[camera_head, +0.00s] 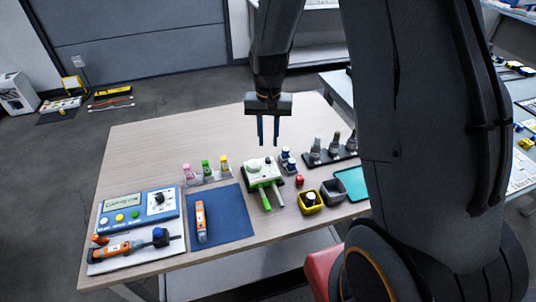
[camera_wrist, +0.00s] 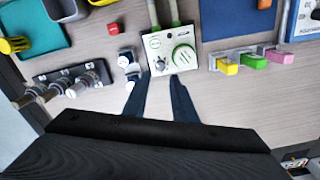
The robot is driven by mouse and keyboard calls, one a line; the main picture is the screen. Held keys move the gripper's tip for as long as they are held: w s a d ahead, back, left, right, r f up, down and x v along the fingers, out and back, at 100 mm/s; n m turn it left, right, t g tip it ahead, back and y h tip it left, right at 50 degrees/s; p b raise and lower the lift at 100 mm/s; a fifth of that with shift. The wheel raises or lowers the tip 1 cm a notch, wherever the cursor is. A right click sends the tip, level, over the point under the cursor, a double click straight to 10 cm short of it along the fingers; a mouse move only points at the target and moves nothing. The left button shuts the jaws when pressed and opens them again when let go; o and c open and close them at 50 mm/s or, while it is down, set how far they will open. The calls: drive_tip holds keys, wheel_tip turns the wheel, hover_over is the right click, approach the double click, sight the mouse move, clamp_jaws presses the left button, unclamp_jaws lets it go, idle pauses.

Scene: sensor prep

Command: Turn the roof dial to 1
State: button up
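A pale box (camera_head: 262,171) with a round dial on its top stands near the table's middle, with a green and a grey handle toward the front. In the wrist view the same box (camera_wrist: 168,48) shows its green-and-white roof dial (camera_wrist: 183,57); the dial's marks are too small to read. My gripper (camera_head: 268,143) is open and empty, pointing down above the table behind the box. In the wrist view my gripper (camera_wrist: 159,82) has its two fingers apart, tips near the box's edge, touching nothing that I can make out.
A rack of pink, green and yellow capped bottles (camera_head: 207,172) stands left of the box, and dark-topped white pieces (camera_head: 288,160) right of it. A black stand (camera_head: 330,157) holds several grey pieces. A blue panel (camera_head: 140,208) with another dial lies front left. The table's back is clear.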

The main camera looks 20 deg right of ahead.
sight(268, 158)
drive_tip(key=shift+f+p, duration=0.9)
drive_tip(key=shift+f, duration=2.85)
clamp_jaws()
